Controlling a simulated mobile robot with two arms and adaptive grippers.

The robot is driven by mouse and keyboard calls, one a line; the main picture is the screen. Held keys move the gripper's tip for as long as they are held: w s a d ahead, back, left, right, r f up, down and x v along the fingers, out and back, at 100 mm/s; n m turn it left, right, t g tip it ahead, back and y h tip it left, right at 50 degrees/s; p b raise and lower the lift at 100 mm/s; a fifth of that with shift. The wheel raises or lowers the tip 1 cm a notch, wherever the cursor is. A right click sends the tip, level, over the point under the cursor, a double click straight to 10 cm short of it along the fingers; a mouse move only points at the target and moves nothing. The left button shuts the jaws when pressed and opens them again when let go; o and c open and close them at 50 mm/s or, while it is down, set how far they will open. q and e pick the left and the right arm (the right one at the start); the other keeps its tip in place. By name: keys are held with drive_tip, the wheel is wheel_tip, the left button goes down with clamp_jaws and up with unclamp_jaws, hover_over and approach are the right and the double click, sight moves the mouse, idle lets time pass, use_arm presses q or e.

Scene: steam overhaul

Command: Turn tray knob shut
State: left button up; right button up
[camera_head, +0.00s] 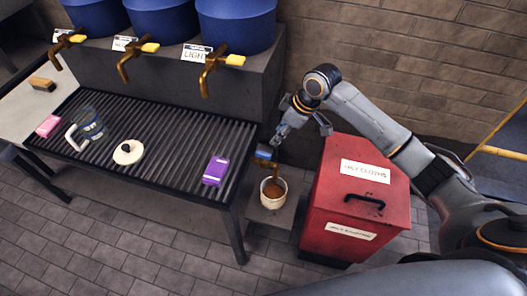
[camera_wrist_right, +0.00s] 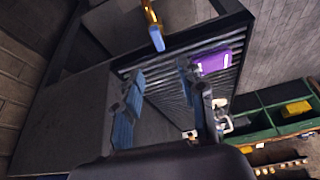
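The tray knob (camera_head: 263,152) is a blue handle on a brass spout at the right end of the slatted drip tray (camera_head: 160,111). It also shows in the right wrist view as a blue-ended brass tap (camera_wrist_right: 157,38), beyond my fingers and not between them. A pale cup (camera_head: 281,197) with brown contents stands below the spout. My right gripper (camera_head: 302,133) is open and empty, just above and to the right of the knob, apart from it as far as I can tell. Its two spread fingers (camera_wrist_right: 163,96) show in the wrist view. My left gripper is not in view.
A red bin (camera_head: 330,195) with a black handle stands close right of the knob. Blue drums (camera_head: 237,25) with brass taps line the back. A purple box (camera_head: 215,170), white lid (camera_head: 128,152), glass mug (camera_head: 91,124) and pink block (camera_head: 48,126) are on the tray.

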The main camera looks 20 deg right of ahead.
sight(262, 153)
drive_tip(key=x, duration=1.2)
drive_tip(key=shift+w+a+f+p, duration=0.1)
drive_tip(key=shift+w+f+p, duration=0.2)
drive_tip(key=shift+p, duration=0.1)
drive_tip(key=shift+r, duration=0.1)
drive_tip(key=shift+c, duration=0.2)
clamp_jaws()
